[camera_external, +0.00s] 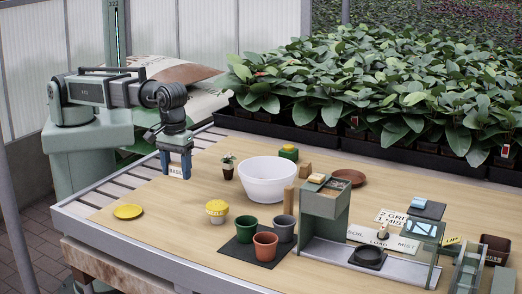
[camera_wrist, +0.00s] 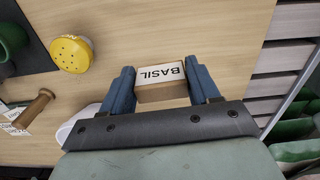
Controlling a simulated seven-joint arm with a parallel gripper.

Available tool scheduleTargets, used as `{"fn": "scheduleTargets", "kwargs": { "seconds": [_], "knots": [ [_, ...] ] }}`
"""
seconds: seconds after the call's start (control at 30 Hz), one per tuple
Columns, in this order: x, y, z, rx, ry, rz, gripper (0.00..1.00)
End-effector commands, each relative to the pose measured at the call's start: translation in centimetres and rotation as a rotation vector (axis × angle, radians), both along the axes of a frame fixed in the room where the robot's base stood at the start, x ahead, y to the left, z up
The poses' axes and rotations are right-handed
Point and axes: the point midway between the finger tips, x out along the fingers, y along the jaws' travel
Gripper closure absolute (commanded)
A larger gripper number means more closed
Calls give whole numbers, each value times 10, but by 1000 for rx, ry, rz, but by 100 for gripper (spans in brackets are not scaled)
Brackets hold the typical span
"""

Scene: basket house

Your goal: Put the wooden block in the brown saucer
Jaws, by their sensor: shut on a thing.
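My gripper (camera_external: 176,165) points down over the left part of the table. Its blue fingers are shut on a small wooden block (camera_wrist: 161,93) with a white label reading BASIL. The label also shows between the fingers in the external view (camera_external: 176,171). I cannot tell whether the block touches the table. The brown saucer (camera_external: 348,178) is on the table at the back right, beyond the white bowl and well to the right of my gripper. The saucer looks empty and is not visible in the wrist view.
A white bowl (camera_external: 268,183) and a small potted plant (camera_external: 228,170) stand between my gripper and the saucer. Wooden pieces (camera_external: 305,170) and a green box stand (camera_external: 323,210) are near the saucer. A yellow-topped pot (camera_external: 216,209), yellow saucer (camera_external: 128,211) and several coloured pots are in front.

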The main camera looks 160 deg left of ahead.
Motion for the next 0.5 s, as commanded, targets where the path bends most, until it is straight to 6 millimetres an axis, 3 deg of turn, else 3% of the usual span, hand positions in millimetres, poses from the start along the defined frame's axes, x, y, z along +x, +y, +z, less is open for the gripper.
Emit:
{"fn": "scheduleTargets", "kwargs": {
  "seconds": [0.3, 0.37, 0.5],
  "knots": [
    [3, 5, 9, -1, 1, 0, 68],
    [7, 14, 10, -1, 1, -1, 68],
    [21, 53, 14, -1, 1, -3, 68]
  ]
}}
